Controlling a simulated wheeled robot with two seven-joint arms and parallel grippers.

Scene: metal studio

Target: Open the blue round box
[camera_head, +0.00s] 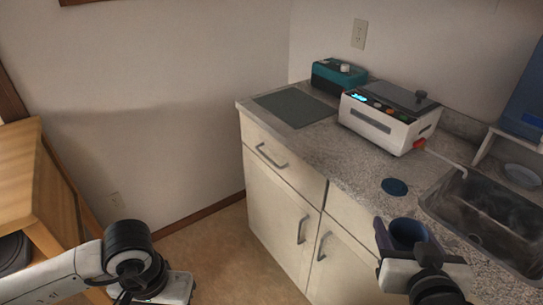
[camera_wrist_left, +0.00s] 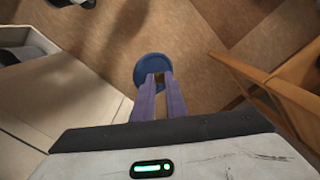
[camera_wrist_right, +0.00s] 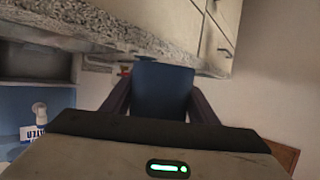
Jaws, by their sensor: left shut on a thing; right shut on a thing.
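The blue round box (camera_head: 408,231) is in my right gripper (camera_head: 404,246), held in the air in front of the counter. It shows as a dark blue body (camera_wrist_right: 162,90) between the two spread fingers in the right wrist view. My left gripper (camera_wrist_left: 159,84) is shut on a round blue lid (camera_wrist_left: 152,64), above the floor. The lid is well apart from the box. In the head view only the back of the left gripper shows at the bottom left; its fingers and the lid are hidden there.
A flat dark blue disc (camera_head: 395,187) lies on the granite counter (camera_head: 350,165) left of the sink (camera_head: 485,215). A white appliance (camera_head: 388,122) and a teal box (camera_head: 338,77) stand behind. A wooden cabinet (camera_head: 35,190) is at left. Floor between is clear.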

